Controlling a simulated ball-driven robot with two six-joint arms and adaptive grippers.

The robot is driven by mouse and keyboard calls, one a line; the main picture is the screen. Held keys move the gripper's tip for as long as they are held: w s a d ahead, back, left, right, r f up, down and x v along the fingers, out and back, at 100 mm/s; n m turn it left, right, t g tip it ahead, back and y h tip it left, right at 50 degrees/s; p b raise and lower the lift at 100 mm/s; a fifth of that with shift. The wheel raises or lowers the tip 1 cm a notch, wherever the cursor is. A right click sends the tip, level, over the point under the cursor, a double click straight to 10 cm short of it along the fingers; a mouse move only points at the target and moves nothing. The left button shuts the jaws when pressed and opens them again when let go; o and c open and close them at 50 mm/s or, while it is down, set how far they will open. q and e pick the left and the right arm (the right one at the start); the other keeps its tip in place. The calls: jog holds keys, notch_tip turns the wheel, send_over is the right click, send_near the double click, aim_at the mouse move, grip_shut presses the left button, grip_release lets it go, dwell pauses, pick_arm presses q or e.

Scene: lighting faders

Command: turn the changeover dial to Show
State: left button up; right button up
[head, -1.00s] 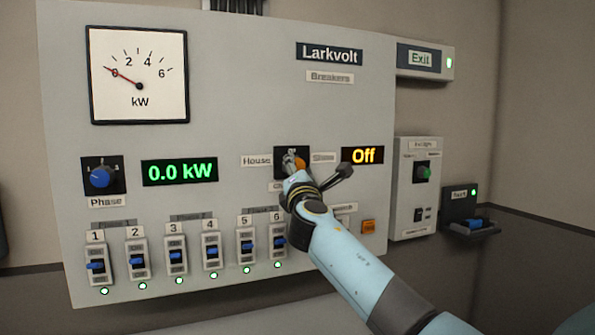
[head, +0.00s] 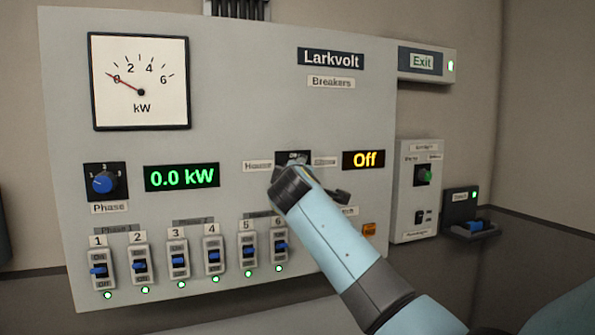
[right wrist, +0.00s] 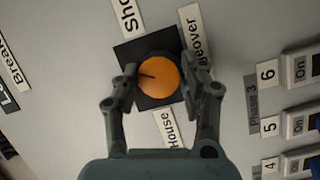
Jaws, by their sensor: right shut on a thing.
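The changeover dial (right wrist: 160,74) is a round orange knob on a black square plate. In the right wrist view its dark pointer mark faces left, between the Show label (right wrist: 128,17) at the top and the House label (right wrist: 168,128) at the bottom. My right gripper (right wrist: 160,82) is shut on the dial, one finger on each side. In the head view my right wrist hides the dial; only the top of its plate (head: 293,157) shows. The amber display (head: 363,160) beside it reads Off. My left gripper is not in view.
Several breakers with blue levers line the panel's lower part, such as breaker 6 (head: 279,246). A blue Phase knob (head: 102,184) and a green 0.0 kW display (head: 182,177) are to the left. A dark lever (head: 337,196) sits close to my right wrist. An orange button (head: 369,230) is below right.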

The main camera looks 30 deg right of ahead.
jog(key=shift+m+g+y+p, duration=0.3)
jog(key=shift+m+y+p, duration=0.25)
jog(key=shift+m, duration=0.65)
jog(key=shift+m+g+y+p, duration=0.35)
jog(key=shift+m+p, duration=0.25)
jog(key=shift+m, duration=0.6)
jog(key=o, duration=1.2)
jog(key=shift+d, duration=0.1)
jog(key=shift+c, duration=0.2)
jog(key=v, duration=1.2)
